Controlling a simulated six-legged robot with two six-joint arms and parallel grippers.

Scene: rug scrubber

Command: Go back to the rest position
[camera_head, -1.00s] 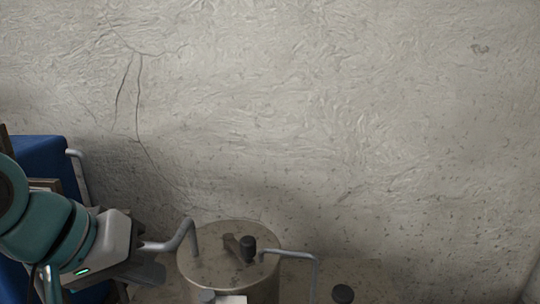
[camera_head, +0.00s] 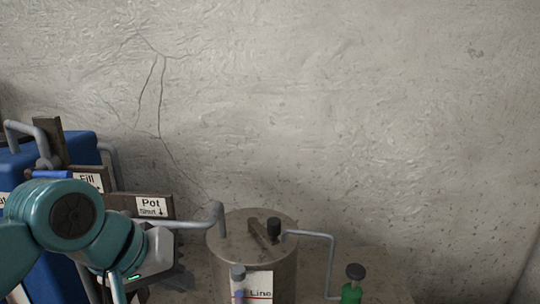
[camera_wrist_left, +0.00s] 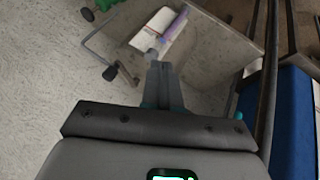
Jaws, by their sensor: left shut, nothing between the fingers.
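My left arm comes in from the left in the head view, with its teal joint in front of a blue tank. My left gripper (camera_head: 178,280) is low in the picture, just left of a metal pot (camera_head: 225,262). In the left wrist view the gripper (camera_wrist_left: 163,80) has its fingers together with nothing between them. The pot also shows in the left wrist view (camera_wrist_left: 215,60), beyond the fingertips. I cannot tell exactly how far apart the fingers and the pot are. My right gripper is not in view.
The blue tank (camera_head: 85,150) stands at the left, with a sign reading "Pot" (camera_head: 152,206) beside it. Pipes run to the pot, and a black-knobbed green valve (camera_head: 353,285) stands to its right. A cracked plaster wall (camera_head: 330,110) fills the background.

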